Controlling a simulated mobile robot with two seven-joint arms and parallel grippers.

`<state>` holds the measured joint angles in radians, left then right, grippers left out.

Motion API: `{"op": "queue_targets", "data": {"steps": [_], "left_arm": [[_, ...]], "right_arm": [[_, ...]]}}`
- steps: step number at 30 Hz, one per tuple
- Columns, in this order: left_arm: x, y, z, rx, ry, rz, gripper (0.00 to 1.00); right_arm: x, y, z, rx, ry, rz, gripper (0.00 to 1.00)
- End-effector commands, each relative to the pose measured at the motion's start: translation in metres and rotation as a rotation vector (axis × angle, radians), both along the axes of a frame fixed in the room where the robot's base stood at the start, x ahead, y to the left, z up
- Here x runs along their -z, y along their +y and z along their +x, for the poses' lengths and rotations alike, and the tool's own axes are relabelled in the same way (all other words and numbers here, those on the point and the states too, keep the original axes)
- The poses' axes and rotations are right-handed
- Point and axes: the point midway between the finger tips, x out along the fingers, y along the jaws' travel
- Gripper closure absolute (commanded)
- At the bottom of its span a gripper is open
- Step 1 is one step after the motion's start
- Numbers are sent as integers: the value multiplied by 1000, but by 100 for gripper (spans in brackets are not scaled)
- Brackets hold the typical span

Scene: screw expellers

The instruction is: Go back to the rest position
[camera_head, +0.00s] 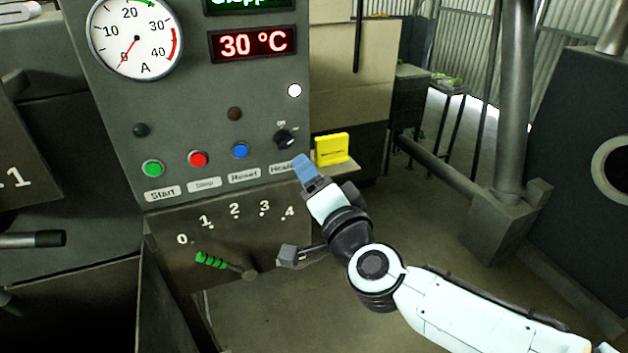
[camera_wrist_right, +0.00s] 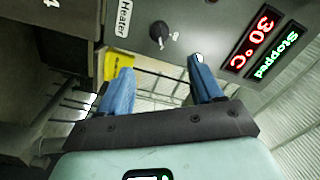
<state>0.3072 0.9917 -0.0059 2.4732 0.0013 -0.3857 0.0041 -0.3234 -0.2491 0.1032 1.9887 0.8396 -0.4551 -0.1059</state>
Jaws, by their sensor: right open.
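My right gripper (camera_head: 302,165) reaches in from the lower right in the head view, with its blue fingers just below the heater knob (camera_head: 285,139). In the right wrist view the two blue fingers of the right gripper (camera_wrist_right: 160,65) stand wide apart with nothing between them. The dark heater knob (camera_wrist_right: 160,32) shows beyond the gap, apart from the fingers. The grey control panel (camera_head: 215,110) is in front of the gripper. My left gripper is not in view.
A yellow block (camera_head: 332,149) sits on a ledge right beside the gripper. Green (camera_head: 153,168), red (camera_head: 198,159) and blue (camera_head: 240,150) buttons line the panel. A green-handled lever (camera_head: 212,261) stands below, by a 0–4 scale. Open floor (camera_head: 425,235) lies to the right.

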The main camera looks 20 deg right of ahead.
Motion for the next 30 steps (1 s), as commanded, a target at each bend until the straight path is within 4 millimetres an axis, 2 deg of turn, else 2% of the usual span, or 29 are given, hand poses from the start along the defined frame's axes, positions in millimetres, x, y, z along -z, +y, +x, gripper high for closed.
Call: {"op": "queue_targets", "data": {"steps": [13,14,17,20,23,24,26,27,29,30], "left_arm": [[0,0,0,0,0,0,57],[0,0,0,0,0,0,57],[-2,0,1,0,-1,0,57],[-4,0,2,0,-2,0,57],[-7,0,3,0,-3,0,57],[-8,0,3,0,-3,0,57],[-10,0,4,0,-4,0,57],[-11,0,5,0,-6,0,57],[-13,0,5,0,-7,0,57],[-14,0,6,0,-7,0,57]], "right_arm": [[3,0,1,0,6,-3,34],[6,1,3,-1,12,-8,34],[35,5,15,-7,65,-49,34],[92,11,32,-24,167,-122,34],[168,14,44,-54,300,-209,34],[199,15,46,-71,355,-242,34],[245,14,45,-97,438,-287,34],[276,14,41,-119,495,-314,34],[322,13,32,-153,579,-350,34],[351,13,24,-178,635,-370,34]]}}
